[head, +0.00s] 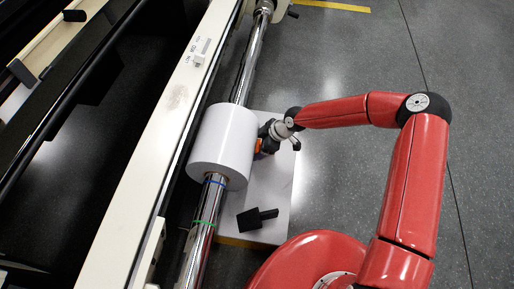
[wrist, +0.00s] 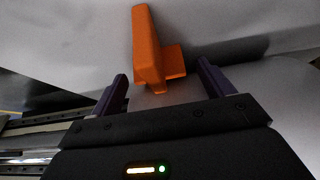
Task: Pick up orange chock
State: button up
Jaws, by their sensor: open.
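The orange chock (wrist: 148,50) lies on a pale surface, seen in the wrist view just beyond and between my gripper's fingertips. In the head view only a small bit of the orange chock (head: 258,147) shows, beside the white roll and mostly hidden by my gripper. My gripper (wrist: 160,82) is open, with its two dark fingers apart on either side of the chock's near end. Whether the fingers touch the chock cannot be told. In the head view my gripper (head: 264,140) is low at the right side of the roll.
A white roll (head: 222,145) sits on a shiny metal shaft (head: 247,62) along a cream machine beam (head: 165,137). A black chock-like piece (head: 256,218) lies on the pale board (head: 270,190) below my gripper. Grey floor (head: 345,60) is open to the right.

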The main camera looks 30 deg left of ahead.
jog(key=shift+c, duration=0.3)
jog(key=c, duration=1.1)
jog(key=shift+r, duration=0.15)
